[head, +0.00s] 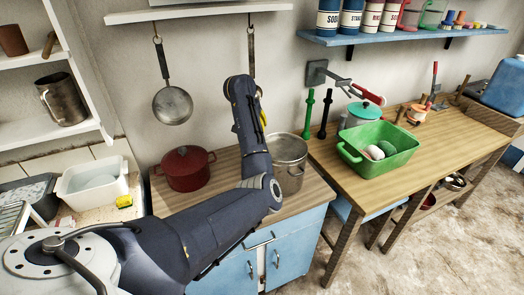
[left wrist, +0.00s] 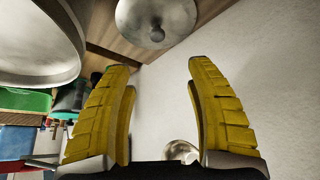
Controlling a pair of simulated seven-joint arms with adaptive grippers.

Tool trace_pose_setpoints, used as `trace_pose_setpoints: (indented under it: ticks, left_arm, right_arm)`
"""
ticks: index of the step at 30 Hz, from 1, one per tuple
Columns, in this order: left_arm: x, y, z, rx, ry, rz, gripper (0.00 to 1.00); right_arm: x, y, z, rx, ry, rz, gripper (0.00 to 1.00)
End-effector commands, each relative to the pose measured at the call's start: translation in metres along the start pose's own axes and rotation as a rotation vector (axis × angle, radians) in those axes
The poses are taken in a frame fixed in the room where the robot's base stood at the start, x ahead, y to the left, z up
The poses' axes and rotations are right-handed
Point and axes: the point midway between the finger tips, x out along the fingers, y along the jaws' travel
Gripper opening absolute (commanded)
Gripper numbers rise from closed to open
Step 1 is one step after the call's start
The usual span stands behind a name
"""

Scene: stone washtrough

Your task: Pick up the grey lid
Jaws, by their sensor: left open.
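The grey lid (left wrist: 140,14) shows at the top of the left wrist view, a round metal disc with a dark knob, lying against the wooden counter. In the head view I cannot make it out; my left arm covers part of the counter. My left gripper (left wrist: 160,68) is open, its two yellow fingers apart with nothing between them. The lid lies beyond the fingertips, not touching them. In the head view the left gripper (head: 262,117) is mostly hidden behind my wrist, above the counter. My right gripper does not show.
A grey metal pot (head: 289,163) stands close to the right of my left arm; it also looms in the left wrist view (left wrist: 40,45). A red pot (head: 187,170) is on the left. A pan (head: 172,105) hangs on the wall. A green basin (head: 380,147) stands on the right table.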

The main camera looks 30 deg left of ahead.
Motion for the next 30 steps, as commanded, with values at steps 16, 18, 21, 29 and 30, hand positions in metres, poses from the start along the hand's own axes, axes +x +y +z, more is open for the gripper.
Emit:
trace_pose_setpoints:
  ticks: [16, 18, 21, 29, 30]
  left_arm:
    - [0.07, 0.001, 0.003, 0.034, -0.002, 0.035, 0.56]
    - [0.082, 0.002, 0.003, 0.033, -0.002, 0.035, 0.56]
    - [0.097, 0.002, 0.003, 0.033, -0.002, 0.034, 0.56]
    - [0.12, 0.003, 0.002, 0.032, 0.001, 0.035, 0.56]
    - [0.122, 0.003, 0.002, 0.032, 0.001, 0.035, 0.56]
  right_arm:
    - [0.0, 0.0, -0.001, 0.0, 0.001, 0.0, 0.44]
    - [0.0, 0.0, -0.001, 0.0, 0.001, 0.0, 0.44]
    - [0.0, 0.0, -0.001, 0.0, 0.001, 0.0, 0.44]
    - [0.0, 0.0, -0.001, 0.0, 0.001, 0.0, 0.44]
    - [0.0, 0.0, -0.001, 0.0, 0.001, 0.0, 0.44]
